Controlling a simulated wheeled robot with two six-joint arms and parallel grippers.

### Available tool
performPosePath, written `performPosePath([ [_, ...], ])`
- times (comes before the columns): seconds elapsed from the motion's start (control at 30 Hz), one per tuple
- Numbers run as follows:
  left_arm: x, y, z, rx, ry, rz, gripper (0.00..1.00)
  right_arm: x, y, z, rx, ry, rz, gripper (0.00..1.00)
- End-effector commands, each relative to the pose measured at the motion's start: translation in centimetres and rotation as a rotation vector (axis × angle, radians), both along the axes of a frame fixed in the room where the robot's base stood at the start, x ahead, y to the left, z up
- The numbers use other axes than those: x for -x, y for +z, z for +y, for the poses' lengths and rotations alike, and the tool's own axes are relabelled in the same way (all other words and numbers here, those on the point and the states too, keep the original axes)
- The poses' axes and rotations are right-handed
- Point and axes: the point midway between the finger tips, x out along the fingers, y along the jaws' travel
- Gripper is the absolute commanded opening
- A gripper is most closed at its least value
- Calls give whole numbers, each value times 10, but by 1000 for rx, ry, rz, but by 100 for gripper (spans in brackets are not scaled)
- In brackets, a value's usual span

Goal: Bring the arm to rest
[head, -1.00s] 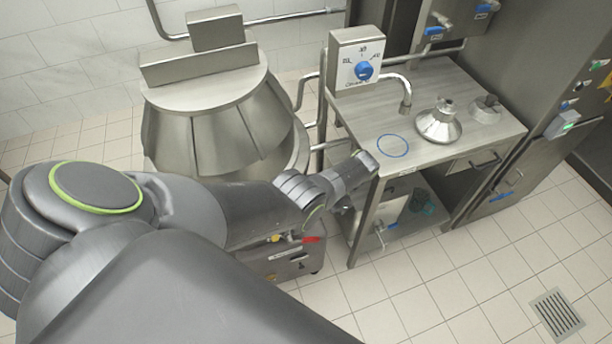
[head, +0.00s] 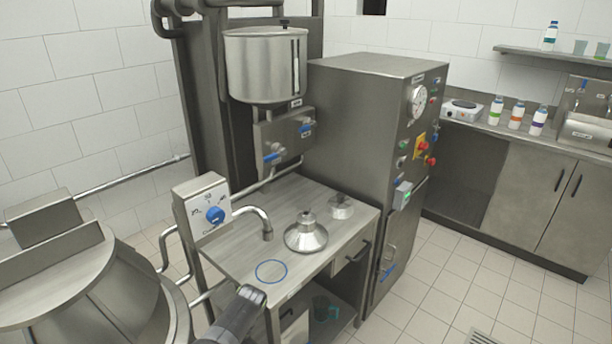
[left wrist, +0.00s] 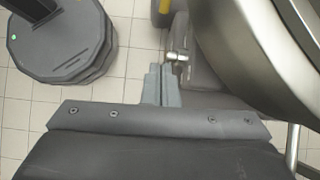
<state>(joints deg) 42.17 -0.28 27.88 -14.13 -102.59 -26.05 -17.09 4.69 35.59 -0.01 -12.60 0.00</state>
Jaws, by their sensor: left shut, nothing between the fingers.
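My left gripper (left wrist: 162,85) shows in the left wrist view with its two grey fingers together and nothing between them. It hangs over the tiled floor, with the rounded steel side of a big kettle (left wrist: 262,45) to its right. In the head view, a dark grey end part of my left arm (head: 238,316) shows at the bottom edge, in front of the steel filler table (head: 235,262). Its fingers cannot be made out there. My right gripper is in neither view.
The table bears a blue ring mark (head: 271,271), a steel funnel-shaped piece (head: 306,236) and a bent spout (head: 262,222). The kettle (head: 75,285) stands left of it. A steel cabinet (head: 350,130) stands behind right. Floor at the right (head: 440,265) is clear.

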Motion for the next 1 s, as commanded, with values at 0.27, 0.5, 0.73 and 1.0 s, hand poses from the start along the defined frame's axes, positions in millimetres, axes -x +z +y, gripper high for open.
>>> performPosePath([
  [0.27,33,-37,16,47,131,-188,0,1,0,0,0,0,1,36],
  [0.5,73,-46,34,75,253,-371,0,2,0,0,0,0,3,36],
  [0.73,116,-33,48,94,351,-531,0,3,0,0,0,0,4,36],
  [1.0,172,5,61,113,449,-711,0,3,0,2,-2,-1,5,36],
])
